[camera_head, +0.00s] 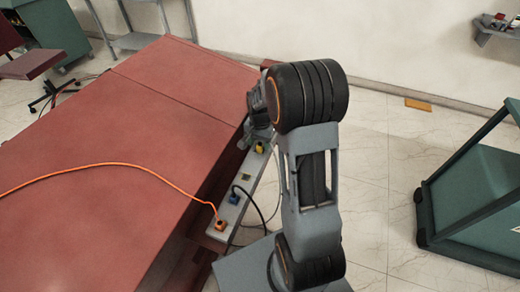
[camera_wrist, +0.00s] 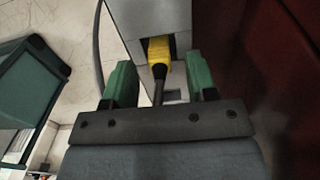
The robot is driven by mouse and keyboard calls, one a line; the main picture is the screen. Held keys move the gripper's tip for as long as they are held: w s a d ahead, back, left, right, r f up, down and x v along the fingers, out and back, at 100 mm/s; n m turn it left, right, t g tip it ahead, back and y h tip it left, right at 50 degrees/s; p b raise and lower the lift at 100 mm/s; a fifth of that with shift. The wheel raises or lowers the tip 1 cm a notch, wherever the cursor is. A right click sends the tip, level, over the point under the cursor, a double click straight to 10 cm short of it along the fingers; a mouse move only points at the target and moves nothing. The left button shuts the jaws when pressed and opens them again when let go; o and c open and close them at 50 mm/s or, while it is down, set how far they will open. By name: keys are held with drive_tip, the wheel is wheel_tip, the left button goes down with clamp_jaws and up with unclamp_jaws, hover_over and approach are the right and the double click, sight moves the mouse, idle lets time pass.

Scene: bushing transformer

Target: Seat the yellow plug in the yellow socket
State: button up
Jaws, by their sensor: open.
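The yellow plug (camera_wrist: 159,48) is at a dark opening in the grey socket strip in the wrist view, with its dark cable running back toward me. It also shows as a small yellow spot at the far end of the strip in the head view (camera_head: 259,148). My gripper (camera_wrist: 160,73) is open. Its green fingers stand apart on either side of the plug's cable, with the plug just ahead of the fingertips and gaps on both sides. The yellow socket itself is hidden behind the plug, and I cannot tell how deep the plug sits.
The grey strip (camera_head: 229,210) runs along the red table's (camera_head: 110,150) side. An orange plug (camera_head: 221,226), a blue plug (camera_head: 234,198) and a small brownish socket (camera_head: 246,177) are on it. A green cart (camera_head: 480,205) stands at right, with clear floor between.

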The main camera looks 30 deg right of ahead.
drive_tip(key=shift+f, duration=0.95)
drive_tip(key=shift+c, duration=0.5)
clamp_jaws()
